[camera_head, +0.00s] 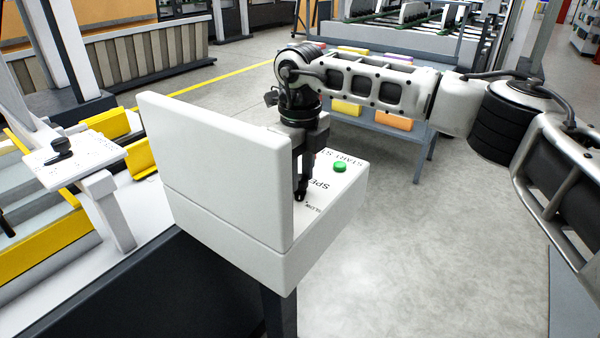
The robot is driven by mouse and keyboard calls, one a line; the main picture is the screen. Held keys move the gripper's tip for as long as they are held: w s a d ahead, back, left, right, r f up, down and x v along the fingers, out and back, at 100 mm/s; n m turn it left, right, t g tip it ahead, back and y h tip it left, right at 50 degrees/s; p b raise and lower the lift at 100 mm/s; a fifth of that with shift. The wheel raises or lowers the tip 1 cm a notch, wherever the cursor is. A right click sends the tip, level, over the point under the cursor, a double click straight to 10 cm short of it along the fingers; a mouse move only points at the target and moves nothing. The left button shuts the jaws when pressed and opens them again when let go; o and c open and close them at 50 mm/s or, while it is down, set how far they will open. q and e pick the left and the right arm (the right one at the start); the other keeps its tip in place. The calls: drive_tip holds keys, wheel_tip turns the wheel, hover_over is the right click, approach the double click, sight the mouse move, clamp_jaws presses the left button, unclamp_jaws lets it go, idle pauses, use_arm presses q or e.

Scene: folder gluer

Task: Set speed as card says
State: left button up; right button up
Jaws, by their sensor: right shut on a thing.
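A white control box (228,232) stands in front of me on a dark post, with a tall white upright plate (215,160) on its near side. Its top panel (345,184) carries printed words, among them START, SPE… and SLOW, partly covered. A green button (340,166) sits near START. My right gripper (302,194) points down onto the panel beside the SPE… print, shut on what seems to be the speed knob, which its fingers and the plate mostly hide. No readable card shows; the upright plate's far face is hidden. My left gripper is not in view.
A white plate with a dark handle-like part (62,150) is at the left, among yellow machine parts (104,126). A grey-blue bench (388,141) with yellow, orange and pink items stands behind my right arm. The floor at right of the box is clear.

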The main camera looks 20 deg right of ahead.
drive_tip(key=n, duration=0.5)
drive_tip(key=shift+r, duration=0.1)
idle(0.5)
drive_tip(key=o, duration=1)
drive_tip(key=shift+c, duration=0.2)
